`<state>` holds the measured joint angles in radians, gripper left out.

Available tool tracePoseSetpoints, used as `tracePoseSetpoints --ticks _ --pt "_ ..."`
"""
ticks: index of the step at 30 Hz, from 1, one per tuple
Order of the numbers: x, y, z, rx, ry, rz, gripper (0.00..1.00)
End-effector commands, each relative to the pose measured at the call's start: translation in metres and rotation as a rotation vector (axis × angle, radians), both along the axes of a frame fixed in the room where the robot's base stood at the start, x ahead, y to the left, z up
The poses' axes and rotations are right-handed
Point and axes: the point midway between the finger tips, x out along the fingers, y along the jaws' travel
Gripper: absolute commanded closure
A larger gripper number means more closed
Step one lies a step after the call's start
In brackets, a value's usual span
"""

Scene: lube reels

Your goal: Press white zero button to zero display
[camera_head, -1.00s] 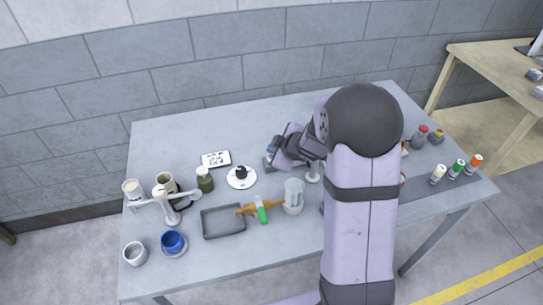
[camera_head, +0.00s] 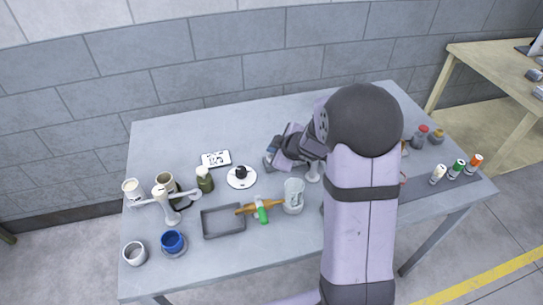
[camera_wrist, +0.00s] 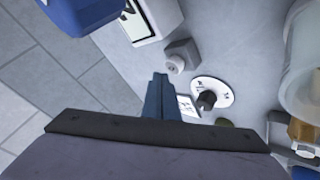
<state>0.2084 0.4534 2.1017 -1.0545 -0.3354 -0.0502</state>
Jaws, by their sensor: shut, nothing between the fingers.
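A grey block with a small round whitish button (camera_wrist: 175,64) on its face stands near the middle of the wrist view. The block also shows in the head view (camera_head: 268,164), beside my gripper. A white-edged device (camera_wrist: 146,20), perhaps the display, is partly cut off at the top of the wrist view; its reading is not legible. My gripper (camera_wrist: 160,78) is shut and empty, its narrow tips just left of and below the button in the picture. I cannot tell whether they touch it; a gap shows in the picture. In the head view my arm hides much of this area.
A white disc with a black knob (camera_head: 241,177) and a white card with digits (camera_head: 215,159) lie left of the gripper. A blue thing (camera_wrist: 82,12) is cut off above.

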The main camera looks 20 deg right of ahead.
Motion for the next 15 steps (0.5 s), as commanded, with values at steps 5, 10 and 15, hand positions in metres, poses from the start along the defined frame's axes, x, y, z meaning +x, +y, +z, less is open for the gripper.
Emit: tracePoseSetpoints --ticks 5,10,15 --pt "-0.0002 0.0001 -0.0068 0.000 0.001 0.001 1.00" --pt "-0.0001 0.0001 -0.0078 0.000 0.001 0.001 1.00" --pt "-0.0001 0.0001 -0.0076 0.000 0.001 0.001 1.00"
